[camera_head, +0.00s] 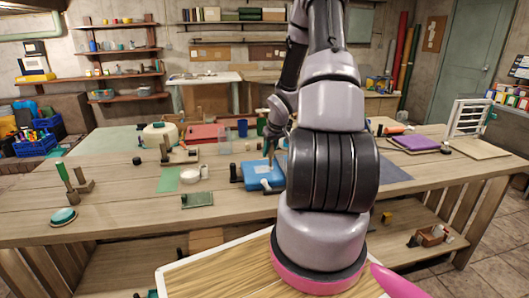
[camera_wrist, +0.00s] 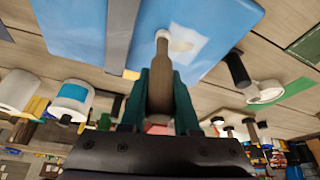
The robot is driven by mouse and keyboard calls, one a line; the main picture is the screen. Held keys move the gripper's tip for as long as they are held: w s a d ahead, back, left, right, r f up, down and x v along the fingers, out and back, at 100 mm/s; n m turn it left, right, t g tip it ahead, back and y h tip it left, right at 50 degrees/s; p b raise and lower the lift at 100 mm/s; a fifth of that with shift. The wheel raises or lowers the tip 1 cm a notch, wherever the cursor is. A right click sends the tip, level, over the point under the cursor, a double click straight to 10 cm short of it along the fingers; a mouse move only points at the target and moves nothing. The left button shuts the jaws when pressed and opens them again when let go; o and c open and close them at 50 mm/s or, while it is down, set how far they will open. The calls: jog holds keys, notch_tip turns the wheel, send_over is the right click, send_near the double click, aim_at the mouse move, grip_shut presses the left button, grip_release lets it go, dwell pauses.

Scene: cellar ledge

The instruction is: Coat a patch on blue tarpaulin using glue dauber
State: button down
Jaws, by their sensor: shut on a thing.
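The blue tarpaulin (camera_head: 240,174) lies as a flat blue piece on the middle of the workbench; my arm hides its right part. In the wrist view the tarpaulin (camera_wrist: 85,25) fills the upper part and carries a paler, whitish patch (camera_wrist: 190,48). My gripper (camera_wrist: 160,82) has green fingers and is shut on the glue dauber (camera_wrist: 161,65), which has a brownish handle and a white tip. The tip is over the pale patch; I cannot tell whether it touches. In the head view my gripper (camera_head: 270,150) is just above the tarpaulin, and the dauber is hard to make out.
Left of the tarpaulin are a green sheet (camera_head: 168,180), a small green block (camera_head: 197,199) and a white cup (camera_head: 190,175). A cream round pot (camera_head: 160,134) and a red tray (camera_head: 207,133) stand behind. A purple item (camera_head: 416,143) lies right.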

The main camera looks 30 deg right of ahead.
jog(key=shift+w+d, duration=0.15)
jog(key=shift+w, duration=0.25)
jog(key=shift+w+a+f, duration=0.1)
jog(key=shift+w+a, duration=0.15)
jog(key=shift+a, duration=0.75)
jog(key=shift+w+a+f, duration=0.1)
jog(key=shift+w+a, duration=0.1)
jog(key=shift+a, duration=0.75)
jog(key=shift+w+a+r, duration=0.1)
jog(key=shift+w+a, duration=0.15)
jog(key=shift+a, duration=0.5)
jog(key=shift+w+a+r, duration=0.1)
jog(key=shift+w+a, duration=0.1)
jog(key=shift+a, duration=0.5)
jog(key=shift+w+d, duration=0.15)
jog(key=shift+w, duration=0.3)
jog(key=shift+s+d, duration=0.3)
jog(key=shift+d, duration=0.85)
jog(key=shift+s+d, duration=0.35)
jog(key=shift+d, duration=0.75)
jog(key=shift+s+d, duration=0.3)
jog(key=shift+d, duration=0.85)
notch_tip(320, 180, up, 7)
